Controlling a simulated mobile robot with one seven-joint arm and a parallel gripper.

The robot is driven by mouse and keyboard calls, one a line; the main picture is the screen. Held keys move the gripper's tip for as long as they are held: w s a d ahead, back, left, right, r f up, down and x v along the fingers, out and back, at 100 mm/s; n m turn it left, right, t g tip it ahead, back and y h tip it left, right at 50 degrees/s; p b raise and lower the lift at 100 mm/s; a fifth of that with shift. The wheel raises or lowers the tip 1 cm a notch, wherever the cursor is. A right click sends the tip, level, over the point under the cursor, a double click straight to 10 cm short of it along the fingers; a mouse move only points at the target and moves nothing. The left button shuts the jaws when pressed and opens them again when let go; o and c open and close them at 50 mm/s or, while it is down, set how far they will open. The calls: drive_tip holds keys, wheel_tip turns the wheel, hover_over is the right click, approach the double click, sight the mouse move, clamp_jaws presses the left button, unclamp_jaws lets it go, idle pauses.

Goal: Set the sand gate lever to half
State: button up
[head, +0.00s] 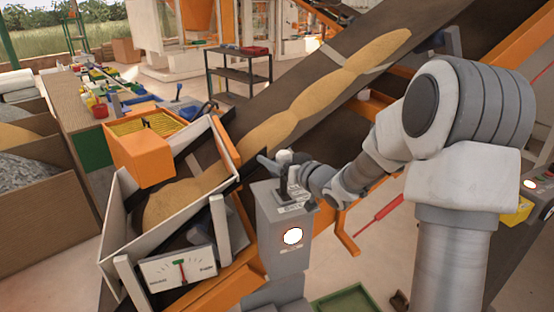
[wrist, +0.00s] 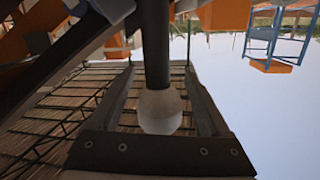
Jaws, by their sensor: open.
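The sand gate lever, with a dark rod and a pale round knob (head: 284,156), stands on top of a grey pedestal (head: 282,232). My gripper (head: 276,165) reaches it from the right. In the wrist view the knob (wrist: 160,111) and rod lie between the two spread fingers of my gripper (wrist: 160,75), with gaps at both sides. The jaws are open and not closed on the lever. A white gauge (head: 178,268) at the hopper front has a red needle pointing nearly straight up at a green mark.
A tilted white-sided hopper (head: 118,215) with sand stands left of the pedestal. A dark conveyor (head: 330,92) carrying sand rises behind it. A bright round light (head: 292,236) is on the pedestal's front. An orange box (head: 143,155) sits at the hopper's back.

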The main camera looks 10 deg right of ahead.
drive_tip(key=b+v, duration=0.1)
drive_tip(key=v, duration=1.6)
drive_tip(key=shift+s, duration=0.25)
drive_tip(key=shift+r, duration=0.1)
